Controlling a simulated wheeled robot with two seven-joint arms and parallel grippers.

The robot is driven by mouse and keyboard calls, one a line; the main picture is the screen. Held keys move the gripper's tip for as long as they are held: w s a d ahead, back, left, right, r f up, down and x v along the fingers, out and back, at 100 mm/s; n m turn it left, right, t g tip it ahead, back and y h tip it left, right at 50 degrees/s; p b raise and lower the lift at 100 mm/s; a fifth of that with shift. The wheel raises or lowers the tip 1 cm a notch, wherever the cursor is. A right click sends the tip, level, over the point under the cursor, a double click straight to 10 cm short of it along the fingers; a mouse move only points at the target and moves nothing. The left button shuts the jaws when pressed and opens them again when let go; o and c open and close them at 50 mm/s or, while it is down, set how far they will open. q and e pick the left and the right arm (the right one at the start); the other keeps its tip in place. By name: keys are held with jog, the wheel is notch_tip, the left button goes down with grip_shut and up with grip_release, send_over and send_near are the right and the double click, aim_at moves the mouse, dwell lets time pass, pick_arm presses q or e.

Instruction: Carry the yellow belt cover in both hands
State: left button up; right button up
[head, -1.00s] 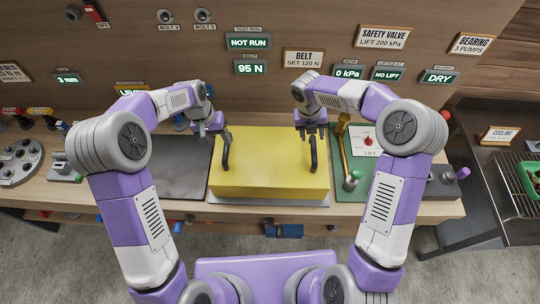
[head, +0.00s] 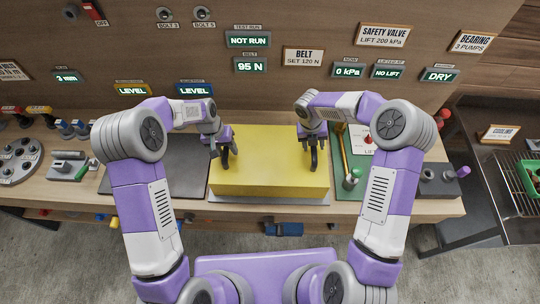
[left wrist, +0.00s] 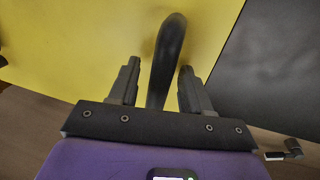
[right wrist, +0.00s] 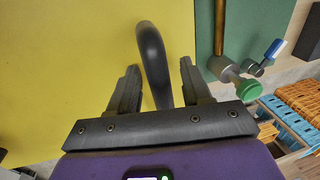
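The yellow belt cover (head: 268,165) is a large box on a grey plate on the bench, with a black handle near each end. My left gripper (head: 221,148) is at the left handle (left wrist: 168,58); in the left wrist view its fingers are open, one on each side of the handle, with gaps. My right gripper (head: 313,142) is at the right handle (right wrist: 153,60); in the right wrist view its open fingers stand either side of that handle, apart from it. The cover rests level on the plate.
A dark mat (head: 172,170) lies left of the cover. Right of it a green board (head: 350,189) carries a brass lever and a green-capped valve (head: 351,180). A wooden panel with signs and displays stands behind. A blue object (head: 284,229) is below the front edge.

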pick_arm(q)
grip_shut()
pick_arm(e)
grip_shut()
pick_arm(q)
jog(key=shift+w+r, duration=0.1)
pick_arm(e)
jog(key=shift+w+r, duration=0.1)
jog(key=shift+r, duration=0.05)
dwell(0.7)
